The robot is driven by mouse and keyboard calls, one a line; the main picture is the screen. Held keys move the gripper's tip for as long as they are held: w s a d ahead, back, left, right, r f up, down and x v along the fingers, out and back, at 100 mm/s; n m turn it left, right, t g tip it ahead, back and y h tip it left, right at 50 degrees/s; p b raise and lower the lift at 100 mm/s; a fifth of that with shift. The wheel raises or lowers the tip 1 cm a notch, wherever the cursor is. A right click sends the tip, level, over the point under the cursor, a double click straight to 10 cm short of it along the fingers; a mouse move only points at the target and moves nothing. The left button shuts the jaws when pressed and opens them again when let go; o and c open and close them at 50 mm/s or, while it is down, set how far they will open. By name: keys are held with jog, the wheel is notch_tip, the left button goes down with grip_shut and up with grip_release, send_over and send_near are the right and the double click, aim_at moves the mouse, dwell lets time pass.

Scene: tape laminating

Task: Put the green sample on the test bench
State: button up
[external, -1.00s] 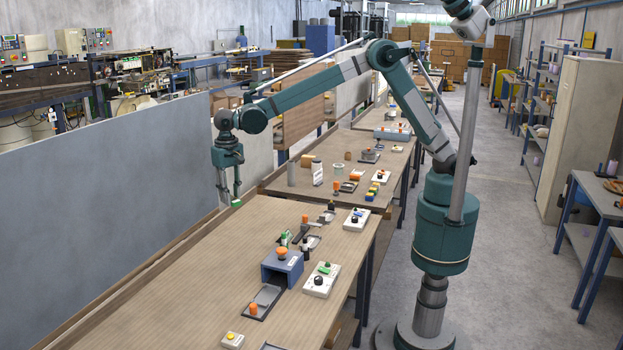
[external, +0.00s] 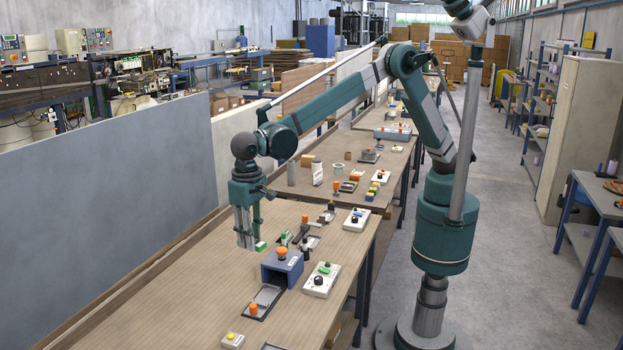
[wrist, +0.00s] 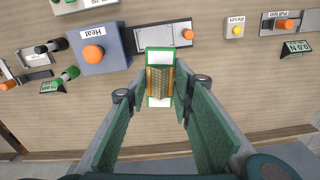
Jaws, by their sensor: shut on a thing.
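The green sample, a small strip with green ends, white bands and a tan middle (wrist: 160,78), is held between the fingers of my gripper (wrist: 160,97). In the external view my gripper (external: 249,240) hangs over the near table, left of the blue heat box (external: 283,266), with the sample's green edge (external: 261,246) showing at its fingertips. The sample is above the table; the exact height is unclear. A device labelled Pull test (wrist: 285,25) with an orange knob and a 0.0 N display (wrist: 296,48) lies at the right of the wrist view.
The blue heat box also shows in the wrist view (wrist: 100,48), beside a dark tray (wrist: 163,36) with an orange knob. A yellow reset button (wrist: 237,30) stands between tray and pull-test device. A white control box (external: 321,280) sits right. The table's left side is clear.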

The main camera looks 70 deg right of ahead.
jog(key=s+a+n, duration=0.1)
jog(key=s+a, duration=0.4)
jog(key=s, duration=0.4)
jog(key=s+a+n, duration=0.1)
jog(key=s+a, duration=0.5)
jog(key=s, duration=0.3)
send_over(292, 334)
notch_tip(292, 334, down, 11)
jog(key=shift+f, duration=3.15)
jog(key=shift+f, duration=1.85)
jog(key=shift+f, duration=0.15)
